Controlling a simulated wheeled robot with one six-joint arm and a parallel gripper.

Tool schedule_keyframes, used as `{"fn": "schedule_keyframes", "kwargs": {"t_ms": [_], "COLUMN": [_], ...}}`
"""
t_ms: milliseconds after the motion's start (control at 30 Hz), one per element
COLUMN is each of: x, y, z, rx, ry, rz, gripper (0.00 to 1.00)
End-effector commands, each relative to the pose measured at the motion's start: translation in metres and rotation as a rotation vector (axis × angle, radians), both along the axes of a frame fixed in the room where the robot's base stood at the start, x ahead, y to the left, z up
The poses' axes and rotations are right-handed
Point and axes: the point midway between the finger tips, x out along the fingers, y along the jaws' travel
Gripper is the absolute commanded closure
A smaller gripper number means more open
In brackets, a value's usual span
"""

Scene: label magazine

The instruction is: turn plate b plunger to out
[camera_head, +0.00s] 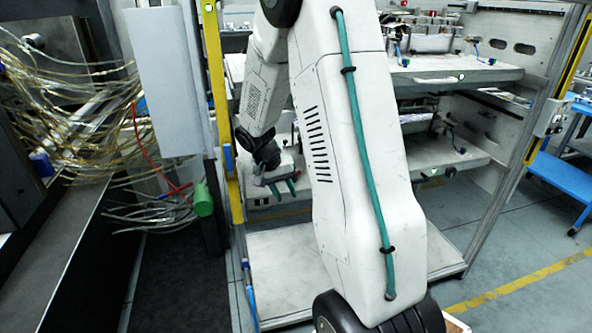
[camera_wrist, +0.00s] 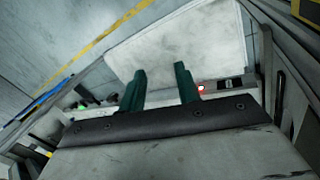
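My gripper (camera_head: 284,188) hangs at the front of the rack, left of my upper arm link. In the wrist view its two green fingers (camera_wrist: 160,80) are spread apart with nothing between them. Beyond the fingers runs a plate front edge (camera_wrist: 222,84) with a small red light (camera_wrist: 201,87) near the right finger. Shelf plates in the rack carry small blue-ended fittings, one on the upper plate (camera_head: 491,61) and one on the lower plate (camera_head: 462,150). I cannot tell which plate is plate b, nor make out its plunger. My arm hides the middle of the rack.
A yellow rail (camera_head: 217,90) and a grey panel (camera_head: 165,85) stand close left of my gripper. A pale bottom shelf (camera_head: 290,265) is bare.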

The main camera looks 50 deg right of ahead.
Motion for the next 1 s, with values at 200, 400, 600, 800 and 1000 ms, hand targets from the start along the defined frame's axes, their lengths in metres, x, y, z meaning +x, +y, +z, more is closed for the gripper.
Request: {"fn": "schedule_keyframes", "kwargs": {"t_ms": [200,400,600,800,1000], "x": [0.054,0.098,0.104,0.108,0.115], "y": [-0.050,-0.066,-0.067,-0.089,-0.131], "z": [-0.059,-0.051,-0.051,-0.052,-0.051], "rx": [-0.103,-0.144,-0.143,-0.144,-0.145], "ry": [-0.176,-0.383,-0.446,-0.448,-0.449], "rz": [-0.216,-0.373,-0.469,-0.484,-0.484], "gripper": [0.67,0.67,0.67,0.67,0.67]}}
